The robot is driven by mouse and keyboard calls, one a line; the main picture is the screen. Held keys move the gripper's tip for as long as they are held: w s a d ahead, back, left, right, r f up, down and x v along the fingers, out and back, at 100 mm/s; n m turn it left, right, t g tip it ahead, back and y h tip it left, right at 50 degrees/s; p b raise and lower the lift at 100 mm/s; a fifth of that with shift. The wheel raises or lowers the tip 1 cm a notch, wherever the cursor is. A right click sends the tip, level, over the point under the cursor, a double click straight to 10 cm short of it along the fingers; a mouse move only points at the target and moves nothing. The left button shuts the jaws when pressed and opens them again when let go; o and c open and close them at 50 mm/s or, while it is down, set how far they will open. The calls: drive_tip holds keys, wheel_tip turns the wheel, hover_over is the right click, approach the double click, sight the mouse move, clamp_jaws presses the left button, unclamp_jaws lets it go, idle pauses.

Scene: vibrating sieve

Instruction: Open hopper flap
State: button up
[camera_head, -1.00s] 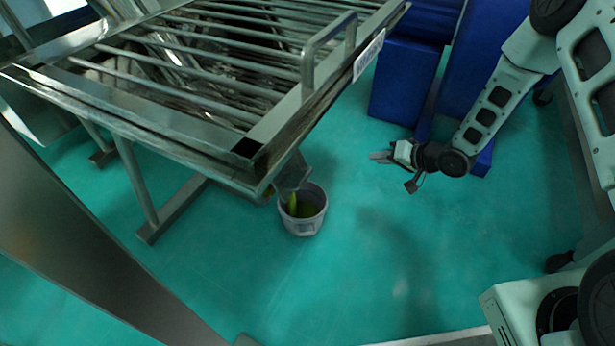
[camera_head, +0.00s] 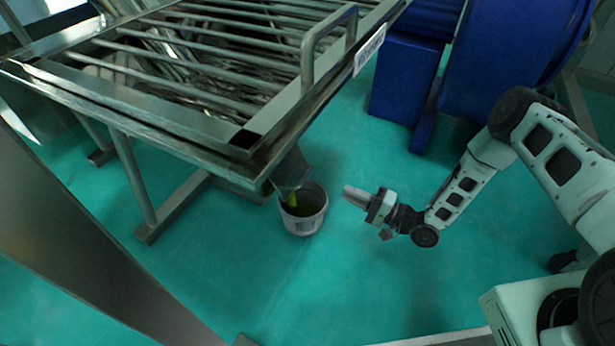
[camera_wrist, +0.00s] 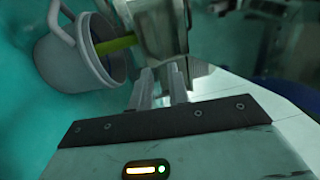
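The hopper's metal spout (camera_head: 291,170) hangs below the front corner of the sieve frame, right above the bucket. It also fills the top middle of the wrist view (camera_wrist: 158,30). I cannot make out the flap as a separate part. My gripper (camera_head: 350,193) is to the right of the spout and bucket, pointing left towards them, apart from both. In the wrist view the two fingers (camera_wrist: 162,85) show a narrow gap with nothing clearly held between them; the spout is just beyond their tips.
A grey bucket (camera_head: 302,222) with green contents stands on the floor under the spout; it also shows in the wrist view (camera_wrist: 72,62). A yellow-green piece (camera_wrist: 116,44) reaches into it. The barred sieve frame (camera_head: 190,128) overhangs. Blue machinery (camera_head: 405,80) stands behind. Front floor is clear.

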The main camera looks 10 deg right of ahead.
sight(308, 173)
drive_tip(key=b+x, duration=0.5)
drive_tip(key=x, duration=0.8)
drive_tip(key=shift+w+a, duration=0.2)
drive_tip(key=shift+a, duration=0.15)
clamp_jaws()
